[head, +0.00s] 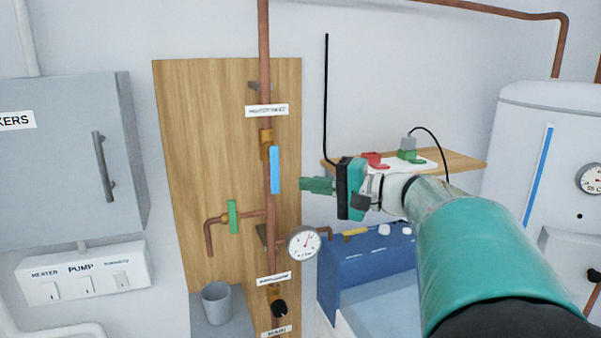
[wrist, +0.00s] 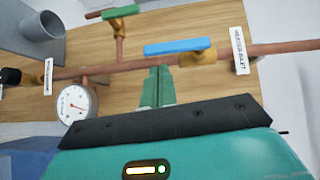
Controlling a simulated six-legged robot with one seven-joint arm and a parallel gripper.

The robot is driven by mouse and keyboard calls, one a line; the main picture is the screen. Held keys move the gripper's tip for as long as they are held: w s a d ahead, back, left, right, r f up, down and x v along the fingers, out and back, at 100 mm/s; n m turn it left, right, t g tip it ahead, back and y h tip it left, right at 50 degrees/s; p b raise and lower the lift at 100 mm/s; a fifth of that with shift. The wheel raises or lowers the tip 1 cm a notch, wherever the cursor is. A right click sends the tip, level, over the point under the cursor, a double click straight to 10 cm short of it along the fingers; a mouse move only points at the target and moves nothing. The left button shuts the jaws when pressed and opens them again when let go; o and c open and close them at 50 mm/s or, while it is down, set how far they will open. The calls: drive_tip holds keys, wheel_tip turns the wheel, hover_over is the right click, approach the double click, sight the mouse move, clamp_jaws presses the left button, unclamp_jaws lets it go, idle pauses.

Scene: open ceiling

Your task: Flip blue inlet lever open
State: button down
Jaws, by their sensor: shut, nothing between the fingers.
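The blue inlet lever (head: 274,170) is a flat bar standing upright beside the vertical copper pipe, below a white label. In the wrist view the blue lever (wrist: 178,46) lies along the pipe, joined to a brass valve body (wrist: 202,55) at its right end. My gripper (head: 304,186), with green fingers, is to the right of the lever's lower part in the head view. Its fingers are shut together and empty. In the wrist view the fingertips (wrist: 160,70) point at the lever's middle, with a small gap showing; I cannot tell the depth between them.
A green lever (head: 233,216) sits on a side pipe to the left. A pressure gauge (head: 303,242) is below my gripper, and a grey cup (head: 216,303) stands lower left. A wooden shelf (head: 460,160) and a blue box (head: 350,270) are to the right.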

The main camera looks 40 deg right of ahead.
drive_tip(key=v, duration=1)
drive_tip(key=shift+w, duration=0.1)
drive_tip(key=a+f+n+g, duration=0.2)
drive_tip(key=a+f+g, duration=0.25)
drive_tip(key=a, duration=0.35)
drive_tip(key=a+f+n+g, duration=0.1)
drive_tip(key=a+f+g, duration=0.2)
drive_tip(key=a+f, duration=0.45)
drive_tip(key=s+a+f+n+g+h, duration=0.2)
drive_tip(key=s+a+f+n+h, duration=0.5)
drive_tip(key=a, duration=0.4)
wheel_tip(320, 180, down, 3)
drive_tip(key=shift+a+r+n+h, duration=0.15)
drive_tip(key=shift+a+n+h, duration=0.25)
drive_tip(key=shift+n+h, duration=0.3)
